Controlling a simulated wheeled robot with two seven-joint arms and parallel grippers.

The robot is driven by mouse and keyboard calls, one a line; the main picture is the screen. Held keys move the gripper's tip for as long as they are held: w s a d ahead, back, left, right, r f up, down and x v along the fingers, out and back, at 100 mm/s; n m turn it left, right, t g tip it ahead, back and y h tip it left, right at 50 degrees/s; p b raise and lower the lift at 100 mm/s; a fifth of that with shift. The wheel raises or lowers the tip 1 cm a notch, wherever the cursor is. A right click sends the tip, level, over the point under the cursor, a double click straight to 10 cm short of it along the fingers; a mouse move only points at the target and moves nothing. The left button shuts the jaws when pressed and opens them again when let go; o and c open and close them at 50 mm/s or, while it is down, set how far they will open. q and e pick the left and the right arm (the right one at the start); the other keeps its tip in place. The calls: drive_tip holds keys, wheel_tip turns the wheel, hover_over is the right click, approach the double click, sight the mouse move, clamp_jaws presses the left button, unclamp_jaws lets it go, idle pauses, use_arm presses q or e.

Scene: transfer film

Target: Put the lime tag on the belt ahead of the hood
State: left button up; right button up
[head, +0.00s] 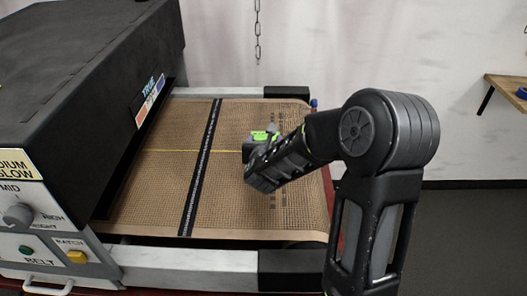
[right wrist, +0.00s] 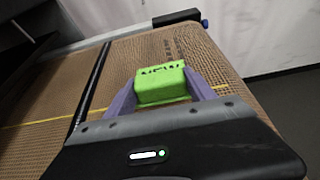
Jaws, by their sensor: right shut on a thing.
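The lime tag (right wrist: 162,84) is a bright green block with dark lettering on top, partly cut off to my reading. My right gripper (right wrist: 165,98) is shut on it, with a purple finger on each side. In the head view the lime tag (head: 263,136) shows at the tip of my right gripper (head: 259,150), over the right part of the belt (head: 170,190). I cannot tell whether the tag touches the belt. The black hood (head: 90,70) covers the left of the belt. My left gripper is out of view.
A black strip (head: 202,165) crosses the belt, and a thin yellow line (head: 185,151) runs along it. Metal rails (head: 190,258) flank the belt. A control panel (head: 35,225) stands front left, a chain (head: 257,30) hangs behind, and a wooden shelf (head: 508,88) is at right.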

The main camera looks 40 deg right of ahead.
wheel_tip(320, 180, down, 4)
drive_tip(key=shift+f, duration=0.15)
idle(0.4)
drive_tip(key=shift+f, duration=0.15)
drive_tip(key=o, duration=1.3)
